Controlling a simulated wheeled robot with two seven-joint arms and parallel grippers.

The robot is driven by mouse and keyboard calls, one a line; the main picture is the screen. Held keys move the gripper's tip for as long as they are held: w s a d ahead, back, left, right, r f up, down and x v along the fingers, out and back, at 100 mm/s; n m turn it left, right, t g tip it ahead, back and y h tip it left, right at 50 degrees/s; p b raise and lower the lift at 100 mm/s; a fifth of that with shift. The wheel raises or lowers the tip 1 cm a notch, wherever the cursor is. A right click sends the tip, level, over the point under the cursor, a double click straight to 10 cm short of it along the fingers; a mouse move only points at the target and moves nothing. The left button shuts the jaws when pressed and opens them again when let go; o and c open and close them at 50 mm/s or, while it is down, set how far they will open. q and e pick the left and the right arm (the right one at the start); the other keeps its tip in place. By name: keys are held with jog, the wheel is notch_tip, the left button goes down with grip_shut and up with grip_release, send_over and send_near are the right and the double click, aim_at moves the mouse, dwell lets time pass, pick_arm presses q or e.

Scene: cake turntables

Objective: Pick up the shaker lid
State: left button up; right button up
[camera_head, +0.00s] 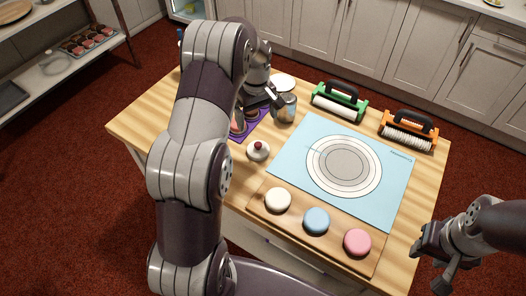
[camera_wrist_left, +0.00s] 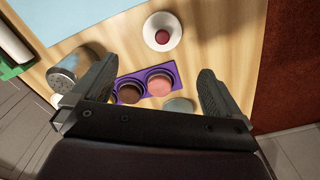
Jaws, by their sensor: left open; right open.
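A flat grey round disc (camera_wrist_left: 178,105), which may be the shaker lid, lies beside the purple tray in the left wrist view, low between my fingers. I cannot make it out in the head view, where my left arm covers that area. The metal shaker (camera_head: 285,108) stands upright on the table; it also shows in the left wrist view (camera_wrist_left: 70,66). My left gripper (camera_head: 255,104) is open and empty above the purple tray (camera_wrist_left: 124,77), left of the shaker. My right gripper (camera_head: 432,260) is open and empty off the table's right side.
A white dish with a red knob (camera_head: 258,152) sits in front of the purple tray. A blue mat (camera_head: 300,140) with a round turntable pattern lies to the right. Green (camera_head: 338,102) and orange (camera_head: 408,130) rollers stand behind it. A board (camera_head: 338,256) holds three coloured discs.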

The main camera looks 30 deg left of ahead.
aim_at(258, 144)
pick_arm(q)
jog(key=shift+n, duration=0.4)
notch_tip(258, 144, down, 7)
jog(key=shift+f+p, duration=0.1)
jog(key=shift+p, duration=0.35)
jog(key=f, duration=0.1)
jog(key=f+p, duration=0.1)
jog(key=f, duration=0.3)
jog(key=shift+s+d, duration=0.2)
jog(key=shift+s, duration=0.15)
jog(key=shift+w+f, duration=0.1)
jog(key=shift+f, duration=0.25)
jog(key=c, duration=1)
pick_arm(e)
jog(key=shift+a+r, duration=0.2)
jog(key=shift+r, duration=0.95)
